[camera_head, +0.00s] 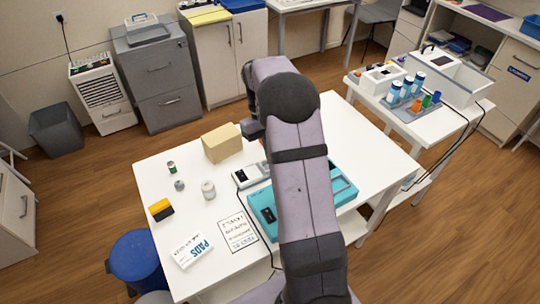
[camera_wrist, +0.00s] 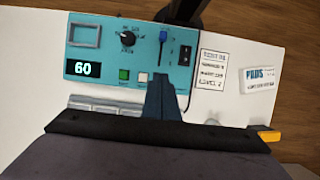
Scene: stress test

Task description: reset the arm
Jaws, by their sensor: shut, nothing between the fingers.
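My arm rises through the middle of the head view and covers part of the white table (camera_head: 160,190). In the wrist view my gripper (camera_wrist: 161,88) is shut and empty. Its fingertips show over the lower edge of a teal device (camera_wrist: 97,55), with no clear contact visible. The device has a display reading 60, a black knob (camera_wrist: 128,38), a blue lever (camera_wrist: 163,37), a black switch (camera_wrist: 186,55), and green and white buttons. In the head view the device (camera_head: 258,207) is partly hidden behind my arm.
On the table are a tan box (camera_head: 222,143), a white jar (camera_head: 208,189), small cans, a yellow-black block (camera_head: 161,209), a PADS box (camera_head: 192,250) and a printed sheet (camera_head: 238,231). A side table (camera_head: 466,120) holds bottles and a bin. The table's left part has free room.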

